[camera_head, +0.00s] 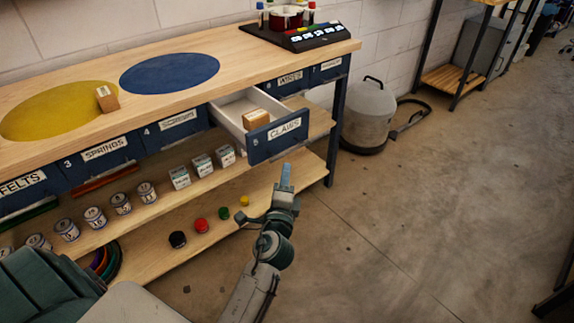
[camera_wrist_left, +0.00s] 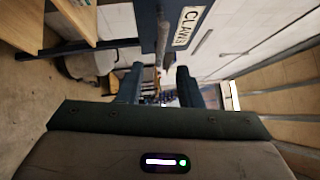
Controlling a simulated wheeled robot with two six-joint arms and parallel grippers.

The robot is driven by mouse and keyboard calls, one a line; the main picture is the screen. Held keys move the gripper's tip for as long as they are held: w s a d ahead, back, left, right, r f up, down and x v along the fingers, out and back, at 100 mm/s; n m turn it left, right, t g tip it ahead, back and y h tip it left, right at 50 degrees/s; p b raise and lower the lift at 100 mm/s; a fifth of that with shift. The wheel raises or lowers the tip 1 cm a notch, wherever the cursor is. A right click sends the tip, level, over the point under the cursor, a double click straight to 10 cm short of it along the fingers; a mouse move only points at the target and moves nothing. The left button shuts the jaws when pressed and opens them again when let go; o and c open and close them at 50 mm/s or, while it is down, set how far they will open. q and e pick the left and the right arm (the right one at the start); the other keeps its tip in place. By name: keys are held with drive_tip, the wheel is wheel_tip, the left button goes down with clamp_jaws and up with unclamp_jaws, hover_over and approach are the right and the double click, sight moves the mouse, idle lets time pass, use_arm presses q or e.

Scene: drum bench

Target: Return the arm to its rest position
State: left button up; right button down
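My left gripper (camera_head: 286,174) is in front of the bench, just below and in front of the open drawer labelled CLAWS (camera_head: 264,148). In the left wrist view my left gripper (camera_wrist_left: 158,88) has its two fingers spread apart with nothing between them. The drawer front (camera_wrist_left: 178,12) with its label and handle bar (camera_wrist_left: 161,35) stands beyond the fingertips there. I cannot tell the exact gap to the handle. A small wooden block (camera_head: 256,119) sits in the drawer. My right gripper is not in view.
The bench top (camera_head: 105,131) carries yellow (camera_head: 50,112) and blue (camera_head: 170,73) discs and another wooden block (camera_head: 107,99). The shelves below hold cans, boxes and coloured caps. A grey bin (camera_head: 368,112) stands right of the bench. The floor to the right is clear.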

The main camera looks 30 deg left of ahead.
use_arm(q)
drive_tip(key=shift+v, duration=0.85)
